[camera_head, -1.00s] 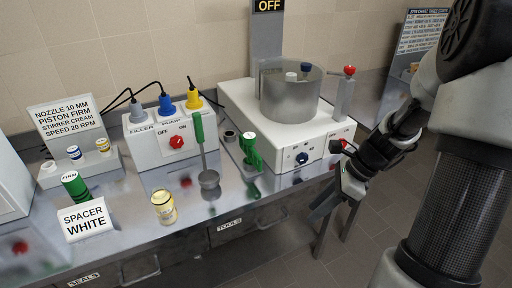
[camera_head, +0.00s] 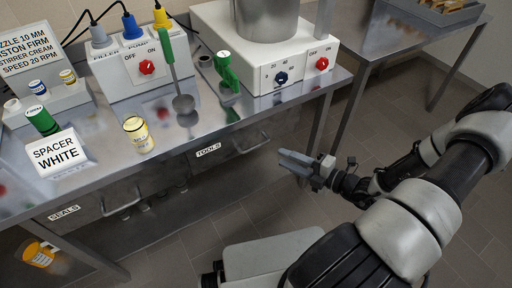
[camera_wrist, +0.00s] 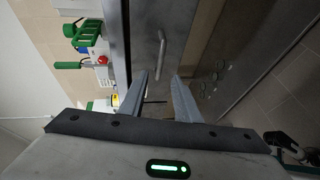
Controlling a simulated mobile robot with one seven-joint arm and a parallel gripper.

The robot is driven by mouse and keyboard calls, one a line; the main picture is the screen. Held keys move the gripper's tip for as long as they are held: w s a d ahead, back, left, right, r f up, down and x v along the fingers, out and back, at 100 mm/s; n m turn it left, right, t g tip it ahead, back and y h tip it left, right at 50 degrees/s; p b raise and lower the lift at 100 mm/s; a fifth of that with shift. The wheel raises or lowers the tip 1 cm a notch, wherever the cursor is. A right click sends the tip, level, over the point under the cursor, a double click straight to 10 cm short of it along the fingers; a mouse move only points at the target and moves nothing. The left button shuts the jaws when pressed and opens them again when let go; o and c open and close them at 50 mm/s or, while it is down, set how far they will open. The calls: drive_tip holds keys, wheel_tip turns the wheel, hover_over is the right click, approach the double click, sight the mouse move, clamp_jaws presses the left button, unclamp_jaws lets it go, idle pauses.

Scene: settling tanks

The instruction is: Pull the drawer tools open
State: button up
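The tools drawer (camera_head: 225,157), with its "TOOLS" label (camera_head: 208,150), is in the bench front and looks shut. Its bar handle (camera_head: 254,142) is at the drawer's right part. My gripper (camera_head: 283,160) is to the right of the handle and in front of the bench, with its fingers pointing left toward the drawer. In the wrist view the handle (camera_wrist: 161,55) lies ahead of my gripper (camera_wrist: 162,82), roughly in line with the gap between its fingers. The fingers are apart, with nothing seen between them; they look clear of the handle.
A seals drawer (camera_head: 92,208) is to the left. The steel bench (camera_head: 190,125) carries a filler pump box (camera_head: 135,60), a white stirrer machine (camera_head: 265,65), a ladle (camera_head: 183,102) and jars. An orange jar (camera_head: 38,254) is below the bench. The floor before the drawers is clear.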

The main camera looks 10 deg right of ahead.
sight(256, 147)
drive_tip(key=b+x, duration=0.1)
drive_tip(key=x, duration=1.1)
drive_tip(key=shift+w+a, duration=0.3)
clamp_jaws()
